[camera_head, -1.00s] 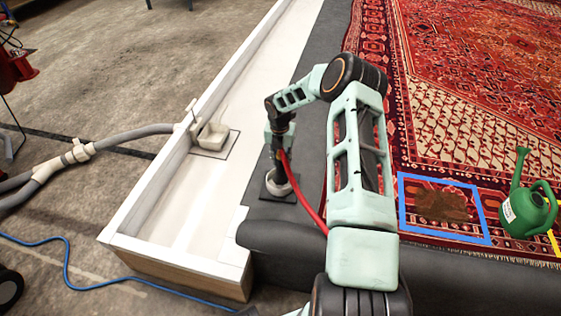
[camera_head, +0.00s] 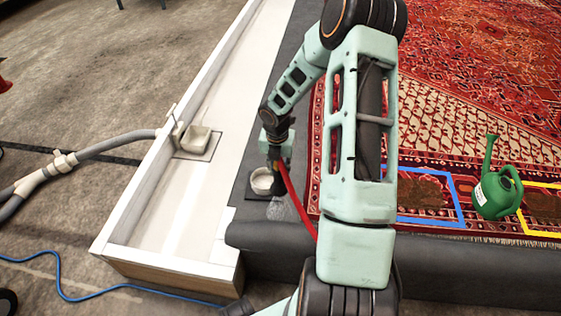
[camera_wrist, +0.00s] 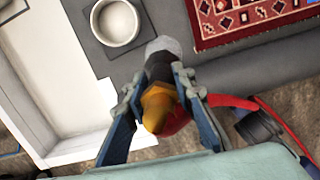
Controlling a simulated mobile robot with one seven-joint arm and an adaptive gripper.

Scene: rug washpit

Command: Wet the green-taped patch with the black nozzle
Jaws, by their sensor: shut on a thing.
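My gripper (camera_head: 275,160) is shut on the black nozzle (camera_head: 275,184), whose red hose trails down to the right. In the wrist view the nozzle (camera_wrist: 160,68) sits between my fingers (camera_wrist: 157,88), with an orange-yellow part towards the camera and a pale grey far end. The nozzle is beside its white round cup (camera_head: 262,181), on the grey border left of the rug. No green tape shows. A blue-taped patch (camera_head: 460,207) is partly hidden by my arm, and a yellow-taped patch (camera_head: 527,222) shows at the right edge.
A green watering can (camera_head: 496,192) stands on the red rug (camera_head: 470,90) between the blue and yellow tape. A white trough (camera_head: 185,215) with a small drain box (camera_head: 194,138) lies left. A grey hose (camera_head: 120,143) and blue cable (camera_head: 62,275) lie on the floor.

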